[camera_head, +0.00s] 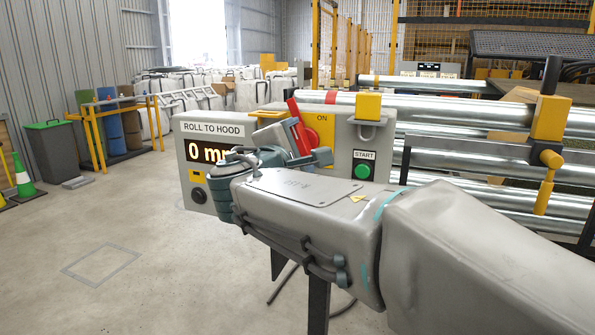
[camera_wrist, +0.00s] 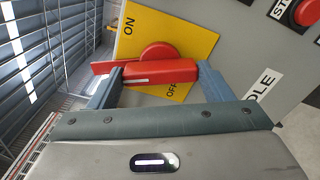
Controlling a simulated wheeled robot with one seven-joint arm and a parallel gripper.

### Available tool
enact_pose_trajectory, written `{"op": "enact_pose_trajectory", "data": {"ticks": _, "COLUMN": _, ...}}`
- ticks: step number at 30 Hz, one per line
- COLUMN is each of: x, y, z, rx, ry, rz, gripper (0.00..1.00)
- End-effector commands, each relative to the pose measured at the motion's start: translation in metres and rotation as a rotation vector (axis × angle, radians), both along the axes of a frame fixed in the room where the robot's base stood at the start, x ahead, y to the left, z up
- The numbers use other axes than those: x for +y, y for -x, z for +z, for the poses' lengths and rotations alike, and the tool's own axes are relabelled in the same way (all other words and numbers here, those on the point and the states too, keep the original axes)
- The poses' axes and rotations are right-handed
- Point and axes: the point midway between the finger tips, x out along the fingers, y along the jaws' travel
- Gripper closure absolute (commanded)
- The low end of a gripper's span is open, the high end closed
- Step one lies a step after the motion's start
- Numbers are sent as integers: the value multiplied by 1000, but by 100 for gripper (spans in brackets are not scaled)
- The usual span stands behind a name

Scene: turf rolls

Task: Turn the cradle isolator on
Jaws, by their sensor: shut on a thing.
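The cradle isolator is a red handle on a round red hub over a yellow plate, on the grey control box. The yellow plate (camera_wrist: 190,42) shows ON at upper left and OFF below the hub. OFF is hidden in the head view.
A green START button (camera_head: 362,171) is right of my gripper. A display box (camera_head: 186,150) reading ROLL TO HOOD stands to the left. A red button (camera_wrist: 306,12) is at the wrist view's upper right. Metal rollers (camera_head: 460,112) lie to the right; floor at left is open.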

Motion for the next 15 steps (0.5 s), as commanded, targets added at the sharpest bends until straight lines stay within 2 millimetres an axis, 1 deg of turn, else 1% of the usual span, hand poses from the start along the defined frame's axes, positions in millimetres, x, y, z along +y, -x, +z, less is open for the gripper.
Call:
{"op": "enact_pose_trajectory", "data": {"ticks": 1, "x": 0, "y": 0, "z": -7, "rx": -18, "ry": -40, "rz": 1, "gripper": 50}}
{"op": "enact_pose_trajectory", "data": {"ticks": 9, "x": 0, "y": 0, "z": -6, "rx": -87, "ry": -237, "rz": 3, "gripper": 50}}
{"op": "enact_pose_trajectory", "data": {"ticks": 15, "x": 0, "y": 0, "z": -4, "rx": -122, "ry": -334, "rz": 1, "gripper": 50}}
